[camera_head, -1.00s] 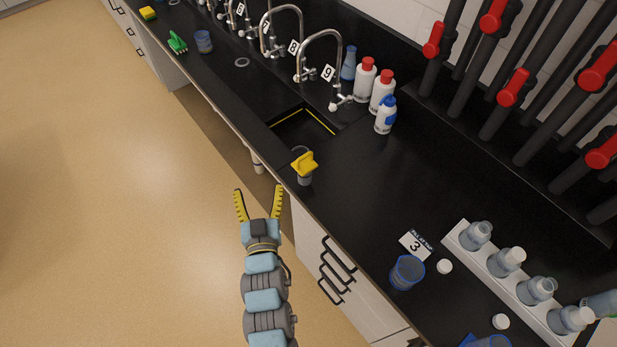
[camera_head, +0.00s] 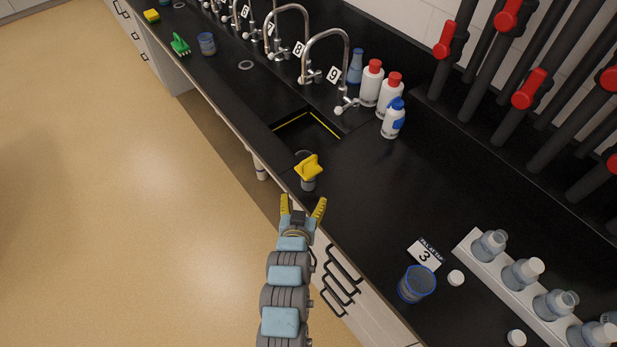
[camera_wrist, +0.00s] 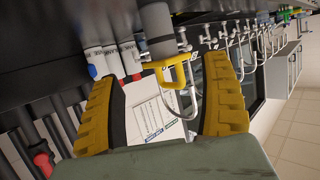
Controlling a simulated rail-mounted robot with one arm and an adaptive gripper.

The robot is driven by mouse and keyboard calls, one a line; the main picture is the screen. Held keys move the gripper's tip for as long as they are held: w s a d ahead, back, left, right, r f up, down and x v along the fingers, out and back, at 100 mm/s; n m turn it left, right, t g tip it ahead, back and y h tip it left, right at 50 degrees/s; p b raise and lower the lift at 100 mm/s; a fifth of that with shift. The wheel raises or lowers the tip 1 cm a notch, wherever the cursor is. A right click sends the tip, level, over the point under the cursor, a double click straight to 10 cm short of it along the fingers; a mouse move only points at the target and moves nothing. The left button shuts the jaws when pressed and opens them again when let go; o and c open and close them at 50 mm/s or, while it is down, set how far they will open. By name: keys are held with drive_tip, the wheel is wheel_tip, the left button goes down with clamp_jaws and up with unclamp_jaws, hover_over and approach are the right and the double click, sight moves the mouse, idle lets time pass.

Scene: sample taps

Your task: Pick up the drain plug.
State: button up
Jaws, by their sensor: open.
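The drain plug (camera_head: 308,168) has a bright yellow handle on top of a grey cylinder. It stands upright at the counter's front edge, just in front of the sink. My gripper (camera_head: 304,204) has yellow ridged fingers, spread apart and empty, just below the plug in the head view. In the wrist view the plug's yellow handle (camera_wrist: 178,74) and grey body (camera_wrist: 158,30) appear between the two fingers, beyond the palm. I cannot tell whether the fingers have reached around the handle; no contact is visible.
The sink (camera_head: 305,133) lies behind the plug. Taps line the back, beside red-capped white bottles (camera_head: 371,84) and a blue-capped bottle (camera_head: 393,118). A blue-rimmed beaker (camera_head: 416,284) and a white bottle rack (camera_head: 470,247) stand at right. Drawer handles (camera_head: 340,282) project below the counter.

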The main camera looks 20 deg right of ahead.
sight(308, 181)
drive_tip(key=shift+x, duration=3.4)
drive_tip(key=shift+w+d+f, duration=0.1)
drive_tip(key=shift+r+x, duration=0.1)
drive_tip(key=shift+x, duration=0.85)
drive_tip(key=shift+r+x, duration=0.15)
drive_tip(key=shift+x, duration=0.8)
drive_tip(key=shift+w+d+f, duration=0.2)
drive_tip(key=shift+w+f, duration=0.15)
drive_tip(key=shift+w, duration=0.15)
drive_tip(key=c, duration=1.4)
